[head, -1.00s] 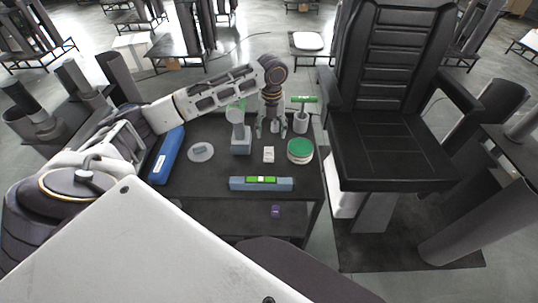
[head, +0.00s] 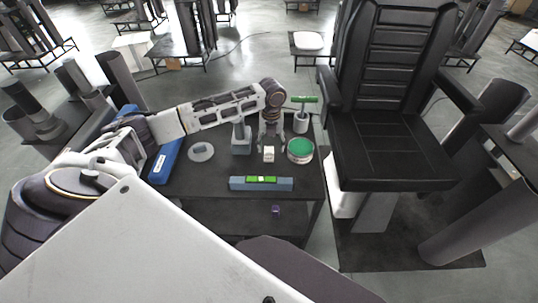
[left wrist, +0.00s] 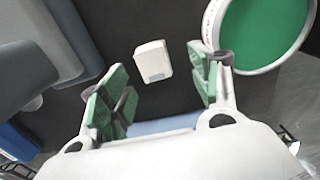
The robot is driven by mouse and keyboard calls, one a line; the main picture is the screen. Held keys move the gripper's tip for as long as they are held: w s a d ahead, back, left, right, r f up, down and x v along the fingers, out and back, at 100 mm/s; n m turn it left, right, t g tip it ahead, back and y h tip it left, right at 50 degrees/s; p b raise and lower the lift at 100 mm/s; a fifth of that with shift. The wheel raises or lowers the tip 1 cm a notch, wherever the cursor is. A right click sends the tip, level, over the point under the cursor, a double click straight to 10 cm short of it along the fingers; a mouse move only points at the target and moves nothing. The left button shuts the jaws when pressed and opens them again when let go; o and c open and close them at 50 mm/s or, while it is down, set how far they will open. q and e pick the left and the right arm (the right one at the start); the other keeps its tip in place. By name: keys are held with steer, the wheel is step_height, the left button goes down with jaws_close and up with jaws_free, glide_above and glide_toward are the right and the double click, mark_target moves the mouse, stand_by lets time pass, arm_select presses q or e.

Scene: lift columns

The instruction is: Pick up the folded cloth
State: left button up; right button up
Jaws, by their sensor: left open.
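A small white piece (head: 269,155) lies on the dark table, and I take it for the folded cloth. My left gripper (head: 270,143) is over the table just behind the piece in the head view. In the left wrist view my left gripper (left wrist: 157,72) has its green-padded fingers spread wide, with nothing held between them. My right gripper is not in view.
A green-topped round tin (head: 300,149) stands close right of the piece. A blue-grey bar with a green level (head: 260,184) lies in front. A white disc (head: 201,151), a blue case (head: 165,162) and a grey stand (head: 241,146) are left. A cup (head: 301,124) stands behind.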

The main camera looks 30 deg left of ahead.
mark_target(269, 151)
arm_select(q)
steer(key=shift+f, duration=0.1)
steer(key=shift+s+a+f, duration=0.15)
steer(key=shift+f, duration=0.8)
steer(key=shift+s+a+f, duration=0.1)
steer(key=shift+a+f, duration=0.05)
steer(key=shift+f, duration=1.4)
steer(key=c, duration=1)
steer(key=shift+r, duration=0.1)
steer(key=shift+c, duration=0.2)
steer(key=shift+r, duration=4.95)
